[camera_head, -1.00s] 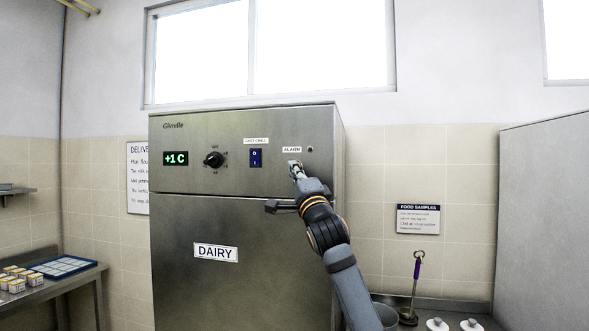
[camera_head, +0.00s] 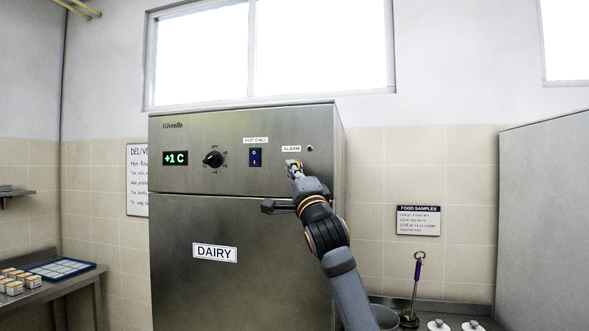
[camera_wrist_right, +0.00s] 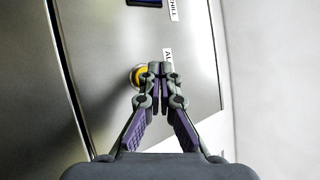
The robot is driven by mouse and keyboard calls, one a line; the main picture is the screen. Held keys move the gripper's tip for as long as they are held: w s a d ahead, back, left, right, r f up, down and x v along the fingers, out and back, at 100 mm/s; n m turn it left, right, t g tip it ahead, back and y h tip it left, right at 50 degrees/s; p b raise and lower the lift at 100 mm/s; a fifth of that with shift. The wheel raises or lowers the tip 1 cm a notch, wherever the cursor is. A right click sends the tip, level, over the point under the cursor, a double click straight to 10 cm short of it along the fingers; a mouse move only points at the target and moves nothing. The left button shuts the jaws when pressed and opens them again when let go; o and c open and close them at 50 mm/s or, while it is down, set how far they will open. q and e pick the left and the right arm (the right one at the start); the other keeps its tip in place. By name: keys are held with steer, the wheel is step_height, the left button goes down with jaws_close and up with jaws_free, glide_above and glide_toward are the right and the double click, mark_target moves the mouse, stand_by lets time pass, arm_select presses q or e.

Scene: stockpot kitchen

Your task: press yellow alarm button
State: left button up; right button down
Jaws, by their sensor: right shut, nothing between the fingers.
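The yellow alarm button (camera_wrist_right: 138,74) sits on the steel front of the dairy fridge, under the alarm label (camera_head: 292,149). In the right wrist view it is a yellow disc in a pale ring, partly covered by my fingers. My right gripper (camera_head: 293,167) is shut and empty, with its fingertips at the button in the head view. In the right wrist view the closed fingertips (camera_wrist_right: 160,68) overlap the button's right side. I cannot tell whether they touch it. My left gripper is not in view.
The fridge panel (camera_head: 190,180) also carries a green display (camera_head: 175,158), a black dial (camera_head: 213,159) and a blue switch (camera_head: 255,158). A dark door handle (camera_head: 277,206) is just below my gripper. A pot and ladle (camera_head: 416,290) stand at the lower right.

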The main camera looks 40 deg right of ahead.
steer(key=s+a+b, duration=0.1)
steer(key=s+a, duration=0.2)
steer(key=shift+a, duration=0.25)
stand_by(0.8)
